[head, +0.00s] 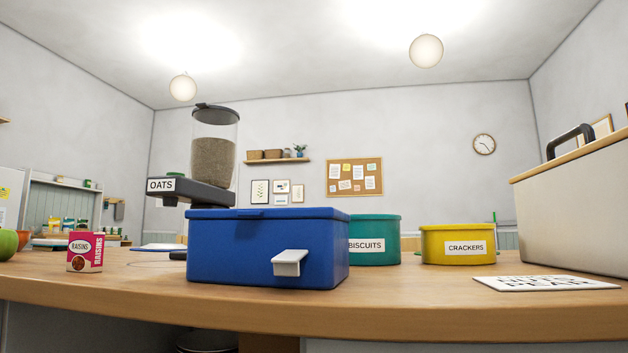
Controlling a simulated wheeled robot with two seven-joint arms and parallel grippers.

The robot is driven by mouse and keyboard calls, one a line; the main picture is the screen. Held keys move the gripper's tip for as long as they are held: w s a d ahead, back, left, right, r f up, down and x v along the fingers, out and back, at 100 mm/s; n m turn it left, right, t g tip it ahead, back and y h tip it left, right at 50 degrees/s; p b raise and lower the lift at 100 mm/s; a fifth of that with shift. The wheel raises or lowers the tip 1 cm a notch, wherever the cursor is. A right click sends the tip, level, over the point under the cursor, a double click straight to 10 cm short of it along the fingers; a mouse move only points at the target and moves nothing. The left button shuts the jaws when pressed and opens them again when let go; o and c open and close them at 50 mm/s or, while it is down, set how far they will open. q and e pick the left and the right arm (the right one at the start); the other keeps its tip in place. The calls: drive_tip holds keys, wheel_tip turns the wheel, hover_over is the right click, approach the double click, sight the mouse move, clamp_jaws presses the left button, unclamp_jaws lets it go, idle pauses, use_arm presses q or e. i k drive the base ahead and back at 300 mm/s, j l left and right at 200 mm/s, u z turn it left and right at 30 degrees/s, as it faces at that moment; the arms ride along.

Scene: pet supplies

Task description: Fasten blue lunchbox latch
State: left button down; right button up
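The blue lunchbox (225,252) stands near the front edge of the wooden counter, a little left of the middle in the head view. Its lid (265,213) lies down on top and looks closed. A white latch (290,262) sits on the front face, right of centre. It sticks out, slightly tilted, well below the lid line. Neither of my grippers is in view.
An oats dispenser (214,160) stands behind the lunchbox. A raisins box (86,252) is to the left. Teal biscuits (378,227) and yellow crackers (457,244) tins are to the right, with a printed card (546,284) and a large cream bin (580,205). The counter (420,300) is clear in front right.

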sight(287, 264)
drive_tip(key=k+l, duration=0.1)
drive_tip(key=l, duration=0.75)
drive_tip(key=k+l+u, duration=0.1)
drive_tip(key=l, duration=0.3)
drive_tip(key=k+l, duration=0.1)
drive_tip(key=l, duration=0.35)
drive_tip(key=k+l, duration=0.1)
drive_tip(key=l, duration=0.3)
drive_tip(key=k+l+u, duration=0.1)
drive_tip(key=l, duration=0.3)
drive_tip(key=k+l, duration=0.1)
drive_tip(key=l, duration=0.3)
drive_tip(key=k+l, duration=0.1)
drive_tip(key=l, duration=0.3)
drive_tip(key=l+u, duration=0.05)
